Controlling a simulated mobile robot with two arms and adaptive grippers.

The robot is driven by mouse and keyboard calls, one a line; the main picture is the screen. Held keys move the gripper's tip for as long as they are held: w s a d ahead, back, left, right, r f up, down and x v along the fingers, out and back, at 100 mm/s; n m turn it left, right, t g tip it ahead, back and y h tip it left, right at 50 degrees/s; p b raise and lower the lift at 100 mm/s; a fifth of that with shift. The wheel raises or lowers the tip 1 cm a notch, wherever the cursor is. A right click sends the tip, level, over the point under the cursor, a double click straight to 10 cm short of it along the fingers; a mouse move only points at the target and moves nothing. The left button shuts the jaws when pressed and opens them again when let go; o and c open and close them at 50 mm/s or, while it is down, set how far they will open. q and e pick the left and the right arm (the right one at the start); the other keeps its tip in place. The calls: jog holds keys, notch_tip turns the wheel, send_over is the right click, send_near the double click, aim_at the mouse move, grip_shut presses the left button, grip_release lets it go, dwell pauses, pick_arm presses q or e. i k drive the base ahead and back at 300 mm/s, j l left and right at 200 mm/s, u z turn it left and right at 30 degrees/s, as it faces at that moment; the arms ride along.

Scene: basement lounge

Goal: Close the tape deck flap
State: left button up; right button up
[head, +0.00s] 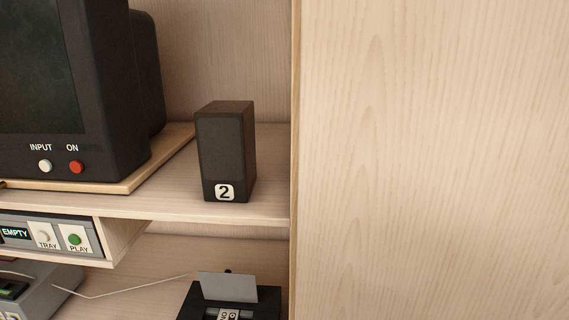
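A black box (192,303), which looks like the tape deck, sits on the lower shelf at the bottom of the head view, cut off by the lower edge. A grey flap (228,288) stands raised at its back, tilted up and open. In front of the flap is a dark recess with a small white-labelled piece (228,314) in it, only partly in view. Neither of my grippers is in view.
A speaker marked 2 (226,150) and a television (75,90) stand on the upper shelf (262,205). A player with TRAY and PLAY buttons (55,233) is below the television. A thin cable (130,287) crosses the lower shelf. A tall wooden panel (430,160) closes off the right.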

aim_at(226, 286)
jog(key=k+j, duration=0.2)
jog(key=j, duration=0.2)
jog(key=k+j, duration=0.2)
jog(key=j, duration=0.2)
jog(key=k+j, duration=0.2)
jog(key=j, duration=0.25)
jog(key=z, duration=0.05)
